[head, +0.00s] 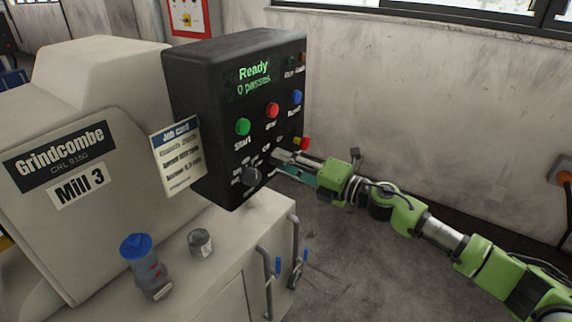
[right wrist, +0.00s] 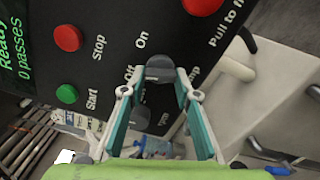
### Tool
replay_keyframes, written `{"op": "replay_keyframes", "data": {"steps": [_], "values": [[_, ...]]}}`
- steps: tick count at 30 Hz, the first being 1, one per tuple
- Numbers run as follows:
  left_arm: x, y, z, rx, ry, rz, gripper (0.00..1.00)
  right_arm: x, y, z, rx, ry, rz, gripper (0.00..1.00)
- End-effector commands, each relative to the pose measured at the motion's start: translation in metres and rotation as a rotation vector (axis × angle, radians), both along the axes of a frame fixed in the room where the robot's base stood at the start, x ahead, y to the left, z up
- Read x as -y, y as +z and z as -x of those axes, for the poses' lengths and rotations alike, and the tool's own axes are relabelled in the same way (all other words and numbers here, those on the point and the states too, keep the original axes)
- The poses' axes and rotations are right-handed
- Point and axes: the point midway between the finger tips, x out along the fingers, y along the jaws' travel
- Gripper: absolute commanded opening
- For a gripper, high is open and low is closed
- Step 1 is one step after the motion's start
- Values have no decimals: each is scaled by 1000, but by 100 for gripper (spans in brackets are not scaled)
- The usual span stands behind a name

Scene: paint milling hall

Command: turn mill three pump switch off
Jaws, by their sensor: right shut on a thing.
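The black control panel (head: 215,120) of Mill 3 carries a screen reading "Ready, 0 passes". My right gripper (head: 281,156) is at the panel's lower right and hides the pump switch in the head view. In the right wrist view the dark pump switch (right wrist: 158,67) sits between the fingertips of my right gripper (right wrist: 161,75), near the labels "Off", "On" and a partly covered "Pump". The fingers are shut on it. Which way the switch points is hard to tell. My left gripper is out of view.
A blue-lidded container (head: 143,268) and a tin (head: 200,243) stand below.

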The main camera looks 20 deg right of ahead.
Motion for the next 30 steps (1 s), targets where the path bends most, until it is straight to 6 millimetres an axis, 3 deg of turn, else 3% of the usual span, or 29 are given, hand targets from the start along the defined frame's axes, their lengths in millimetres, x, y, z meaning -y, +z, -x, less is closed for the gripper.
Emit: {"op": "replay_keyframes", "data": {"steps": [12, 28, 29, 30], "values": [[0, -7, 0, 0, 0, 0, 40, 0, -3, 0, 111, 2, 148, 8], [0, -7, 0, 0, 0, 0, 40, 0, -3, 1, 126, 3, 169, 8], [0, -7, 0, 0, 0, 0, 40, 0, -3, 1, 126, 3, 169, 31], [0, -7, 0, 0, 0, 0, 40, 0, -3, 0, 126, 3, 169, 42]]}}
